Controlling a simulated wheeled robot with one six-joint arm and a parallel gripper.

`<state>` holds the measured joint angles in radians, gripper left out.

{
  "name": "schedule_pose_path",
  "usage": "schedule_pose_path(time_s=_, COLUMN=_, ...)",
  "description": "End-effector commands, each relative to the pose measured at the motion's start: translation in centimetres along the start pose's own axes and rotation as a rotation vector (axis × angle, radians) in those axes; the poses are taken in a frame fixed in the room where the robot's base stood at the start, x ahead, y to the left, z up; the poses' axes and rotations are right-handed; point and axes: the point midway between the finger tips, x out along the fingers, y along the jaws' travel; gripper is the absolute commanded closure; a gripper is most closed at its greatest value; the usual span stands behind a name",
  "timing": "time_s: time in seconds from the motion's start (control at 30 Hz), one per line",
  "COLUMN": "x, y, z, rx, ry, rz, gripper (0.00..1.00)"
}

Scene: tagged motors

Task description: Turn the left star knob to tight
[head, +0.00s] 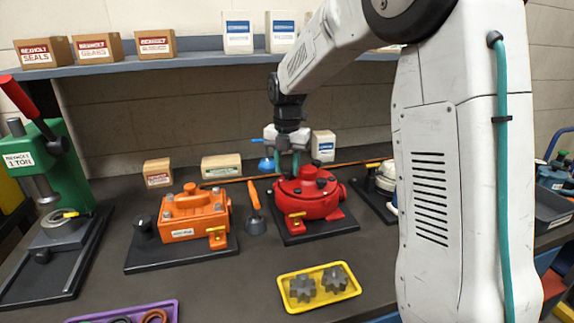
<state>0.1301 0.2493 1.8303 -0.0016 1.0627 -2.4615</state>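The red round motor housing (314,198) sits on a black base plate right of the picture's centre, with a yellow tag on its front left. My gripper (286,172) points down at the housing's back left top, with teal fingers. Whether the fingers touch a knob or hold it is too small to tell.
An orange motor (192,215) on a black plate stands to the left. An orange-handled tool (254,195) stands between the motors. A yellow tray (318,302) with two gears lies in front. A green press (55,175) is far left. A shelf (190,62) with boxes runs above.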

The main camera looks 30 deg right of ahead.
Motion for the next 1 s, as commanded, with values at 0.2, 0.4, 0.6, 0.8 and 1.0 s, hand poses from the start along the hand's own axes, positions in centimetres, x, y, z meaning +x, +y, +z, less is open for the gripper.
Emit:
schedule_pose_path(time_s=0.2, x=-0.04, y=0.00, z=0.00, rx=0.000, ry=0.000, rz=0.000, gripper=0.98)
schedule_pose_path(time_s=0.4, x=-0.05, y=0.00, z=0.00, rx=0.006, ry=0.000, rz=0.000, gripper=0.98)
schedule_pose_path(time_s=0.6, x=-0.07, y=0.00, z=0.00, rx=0.059, ry=0.000, rz=0.001, gripper=0.98)
schedule_pose_path(time_s=0.8, x=-0.08, y=-0.01, z=0.00, rx=0.185, ry=0.000, rz=0.002, gripper=0.98)
schedule_pose_path(time_s=1.0, x=-0.09, y=-0.01, z=0.00, rx=0.364, ry=0.000, rz=0.004, gripper=0.98)
